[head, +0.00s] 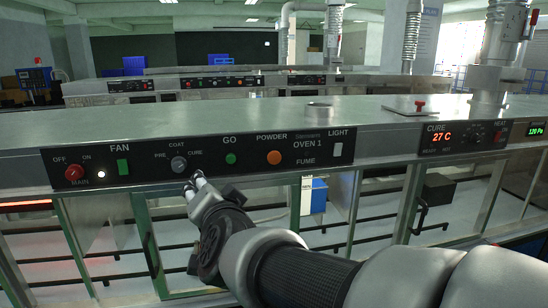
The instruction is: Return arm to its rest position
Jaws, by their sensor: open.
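My gripper (194,183) is at the end of my arm, which reaches in from the lower right. Its pale fingertips are just below the grey PRE/COAT/CURE selector knob (179,164) on the black control panel (208,166). It holds nothing that I can see. I cannot tell whether the fingertips touch the panel or only overlap it in the picture. My forearm hides part of the glass front below the panel.
The panel also carries a red main switch (74,172), a green GO button (230,158) and an orange POWDER button (274,157). Green-framed glass doors (147,245) with handles lie below. A steel top (250,115) extends behind.

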